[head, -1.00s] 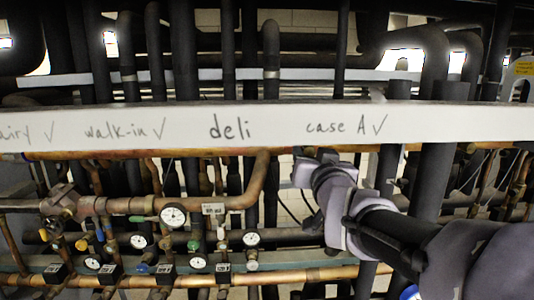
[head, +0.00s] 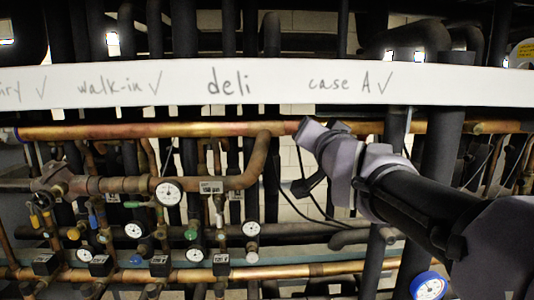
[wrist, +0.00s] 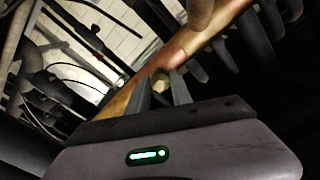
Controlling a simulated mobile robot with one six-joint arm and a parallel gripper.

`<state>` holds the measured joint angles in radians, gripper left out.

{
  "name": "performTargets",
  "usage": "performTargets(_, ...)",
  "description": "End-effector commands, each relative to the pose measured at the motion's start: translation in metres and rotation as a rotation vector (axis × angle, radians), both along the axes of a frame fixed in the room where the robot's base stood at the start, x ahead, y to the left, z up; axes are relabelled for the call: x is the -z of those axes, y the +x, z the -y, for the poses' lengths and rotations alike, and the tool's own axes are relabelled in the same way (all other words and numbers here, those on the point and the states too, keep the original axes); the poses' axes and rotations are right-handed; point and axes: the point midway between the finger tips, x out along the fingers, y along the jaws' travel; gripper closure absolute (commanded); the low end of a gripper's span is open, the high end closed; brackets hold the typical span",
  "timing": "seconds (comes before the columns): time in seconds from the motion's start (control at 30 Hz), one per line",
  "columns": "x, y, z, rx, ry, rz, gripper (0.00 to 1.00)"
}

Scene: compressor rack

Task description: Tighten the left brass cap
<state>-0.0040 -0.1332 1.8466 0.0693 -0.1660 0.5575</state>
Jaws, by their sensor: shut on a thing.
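A small brass cap (wrist: 160,82) shows in the wrist view, between the tips of my gripper (wrist: 160,90), against a copper pipe (wrist: 180,50). The two dark fingers are shut on it, one on each side. In the head view my gripper (head: 308,130) reaches in from the right to the long copper pipe (head: 200,130), just below the white label strip. The fingertips and the cap cannot be made out there. I cannot tell from the head view whether this cap is the left one.
The white label strip (head: 180,87) with handwritten words crosses above my gripper. Several gauges (head: 168,192) and valves crowd the lower left. A blue-rimmed gauge (head: 428,287) is at the lower right. Dark insulated pipes (head: 440,170) stand close beside and behind my arm.

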Motion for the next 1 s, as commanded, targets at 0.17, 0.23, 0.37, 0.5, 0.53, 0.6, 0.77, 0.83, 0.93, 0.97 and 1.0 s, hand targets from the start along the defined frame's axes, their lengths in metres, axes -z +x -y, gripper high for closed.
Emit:
performTargets(0.17,0.0049,0.0002,-0.0005,-0.001,0.161,0.001,1.0)
performTargets(0.23,0.0034,0.0003,-0.0006,-0.001,0.222,0.001,1.0)
performTargets(0.37,0.0009,0.0004,-0.0007,-0.001,0.328,0.0,1.0)
performTargets(0.5,0.0,0.0005,-0.0008,-0.001,0.423,-0.001,1.0)
performTargets(0.53,-0.0002,0.0005,-0.0008,-0.001,0.441,-0.001,1.0)
performTargets(0.6,-0.0005,0.0005,-0.0008,-0.002,0.478,-0.001,1.0)
performTargets(0.77,-0.0009,0.0005,-0.0009,-0.002,0.543,-0.001,1.0)
performTargets(0.83,-0.0011,0.0005,-0.0009,-0.002,0.56,-0.001,1.0)
performTargets(0.93,-0.0013,0.0004,-0.0008,-0.001,0.58,0.0,1.0)
performTargets(0.97,-0.0013,0.0004,-0.0008,-0.001,0.584,0.0,1.0)
performTargets(1.0,-0.0014,0.0004,-0.0008,-0.001,0.588,0.0,1.0)
